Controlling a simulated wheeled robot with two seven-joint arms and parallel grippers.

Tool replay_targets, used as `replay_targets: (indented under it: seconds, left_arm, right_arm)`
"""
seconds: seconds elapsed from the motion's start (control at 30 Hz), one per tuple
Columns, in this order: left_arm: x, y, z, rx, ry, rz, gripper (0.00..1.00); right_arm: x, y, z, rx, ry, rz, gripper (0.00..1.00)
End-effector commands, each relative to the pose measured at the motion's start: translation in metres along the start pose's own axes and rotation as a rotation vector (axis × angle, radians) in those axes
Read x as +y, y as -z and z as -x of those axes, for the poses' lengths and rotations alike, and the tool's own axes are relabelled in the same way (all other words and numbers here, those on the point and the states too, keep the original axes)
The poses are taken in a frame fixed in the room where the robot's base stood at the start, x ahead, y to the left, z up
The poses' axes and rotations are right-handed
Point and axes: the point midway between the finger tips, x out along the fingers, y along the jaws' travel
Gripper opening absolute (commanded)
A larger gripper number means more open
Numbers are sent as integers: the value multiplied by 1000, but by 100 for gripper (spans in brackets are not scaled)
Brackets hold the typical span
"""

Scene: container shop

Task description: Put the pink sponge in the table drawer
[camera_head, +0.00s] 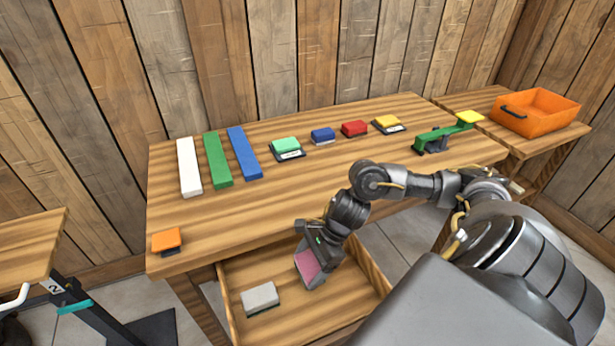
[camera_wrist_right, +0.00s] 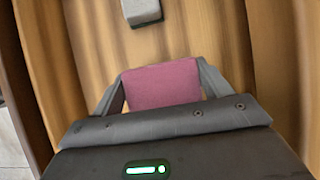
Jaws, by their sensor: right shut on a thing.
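The pink sponge (camera_head: 307,262) is held between the fingers of my right gripper (camera_head: 311,270), which is shut on it. It also shows in the right wrist view (camera_wrist_right: 162,84), with a finger on each side. The table drawer (camera_head: 352,299) is pulled open below the table's front edge. The sponge and gripper are over the open drawer; whether the sponge touches the drawer floor, I cannot tell. A grey-white block (camera_head: 260,298) lies in the left part of the drawer and also shows in the right wrist view (camera_wrist_right: 141,11). My left gripper is not in view.
On the table (camera_head: 250,215) lie white (camera_head: 189,166), green (camera_head: 217,160) and blue (camera_head: 244,153) bars, several small coloured blocks and a green balance (camera_head: 440,138). An orange bin (camera_head: 536,112) stands at right. An orange item (camera_head: 166,240) sits at the front-left corner.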

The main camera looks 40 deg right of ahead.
Motion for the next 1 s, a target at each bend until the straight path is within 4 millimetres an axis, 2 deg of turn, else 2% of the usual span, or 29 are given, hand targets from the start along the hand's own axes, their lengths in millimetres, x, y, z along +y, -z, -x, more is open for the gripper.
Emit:
replay_targets:
  seconds: [0.1, 0.23, 0.77, 0.8, 0.93, 1.0]
  left_arm:
    - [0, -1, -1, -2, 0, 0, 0]
    - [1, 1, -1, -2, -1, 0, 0]
    - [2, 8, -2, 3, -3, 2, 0]
    - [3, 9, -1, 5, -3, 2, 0]
    - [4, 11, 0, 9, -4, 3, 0]
    - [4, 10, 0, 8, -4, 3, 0]
  right_arm:
    - [-1, 8, -17, 0, -5, -5, 55]
    - [-1, 15, -28, 1, -3, -3, 55]
    - [-2, 17, -31, 0, -1, -1, 55]
    - [-2, 16, -31, 0, -1, -1, 81]
    - [-2, 16, -30, 0, -1, -1, 98]
    - [-2, 16, -30, 0, -1, -1, 99]
